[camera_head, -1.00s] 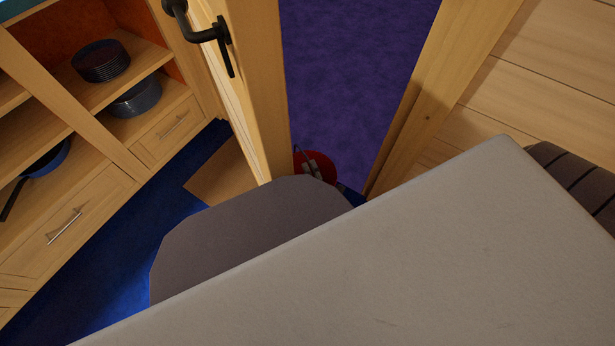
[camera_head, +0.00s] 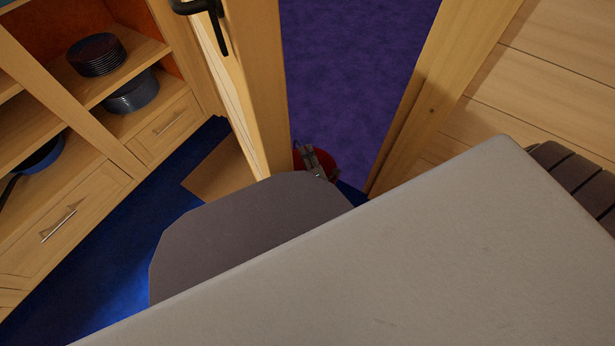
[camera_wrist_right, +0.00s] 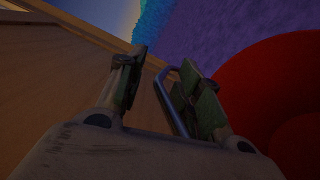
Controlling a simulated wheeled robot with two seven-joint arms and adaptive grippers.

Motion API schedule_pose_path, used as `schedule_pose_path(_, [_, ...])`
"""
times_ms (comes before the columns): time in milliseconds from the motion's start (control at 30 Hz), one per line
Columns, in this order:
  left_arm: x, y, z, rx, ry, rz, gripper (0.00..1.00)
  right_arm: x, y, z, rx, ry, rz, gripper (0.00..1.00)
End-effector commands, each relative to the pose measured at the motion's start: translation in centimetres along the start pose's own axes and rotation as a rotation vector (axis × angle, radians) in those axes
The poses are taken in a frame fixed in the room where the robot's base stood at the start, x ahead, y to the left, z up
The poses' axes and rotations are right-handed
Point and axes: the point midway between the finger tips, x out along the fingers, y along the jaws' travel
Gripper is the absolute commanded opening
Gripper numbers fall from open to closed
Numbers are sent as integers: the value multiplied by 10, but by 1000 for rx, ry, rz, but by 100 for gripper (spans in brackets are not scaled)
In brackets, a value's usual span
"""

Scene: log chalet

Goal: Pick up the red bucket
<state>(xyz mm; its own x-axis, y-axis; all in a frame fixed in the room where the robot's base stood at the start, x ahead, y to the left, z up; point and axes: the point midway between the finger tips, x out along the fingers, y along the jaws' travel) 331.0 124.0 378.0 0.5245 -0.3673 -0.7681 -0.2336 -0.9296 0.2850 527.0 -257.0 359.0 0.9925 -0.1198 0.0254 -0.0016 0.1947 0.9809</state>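The red bucket (camera_head: 328,158) shows in the head view in the doorway, mostly hidden behind my own body and my right gripper. In the right wrist view the bucket (camera_wrist_right: 285,85) fills the right side, close to the right finger. My right gripper (camera_head: 314,160) is at the bucket in the head view. In the right wrist view my right gripper (camera_wrist_right: 168,88) is open, its two fingers well apart. The bucket's grey wire handle (camera_wrist_right: 170,98) shows between the fingers, nearer the right one. I cannot tell whether it touches that finger. My left gripper is not in view.
An open wooden door (camera_head: 258,90) stands left of the bucket, and a wooden door frame (camera_head: 415,110) stands to its right. Purple floor (camera_head: 345,70) lies clear beyond. Wooden shelves with dark plates (camera_head: 97,55) and a pot (camera_head: 132,92) are at the left.

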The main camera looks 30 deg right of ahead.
Motion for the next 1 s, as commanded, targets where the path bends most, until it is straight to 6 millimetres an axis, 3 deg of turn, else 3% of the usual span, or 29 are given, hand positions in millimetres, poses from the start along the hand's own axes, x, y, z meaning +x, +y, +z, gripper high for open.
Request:
schedule_pose_path(233, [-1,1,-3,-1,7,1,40,0,0,0,0,0,0,35])
schedule_pose_path(500, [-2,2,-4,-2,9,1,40,0,0,0,0,0,0,1])
schedule_pose_path(1000, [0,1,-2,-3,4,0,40,0,1,0,0,-1,2,0])
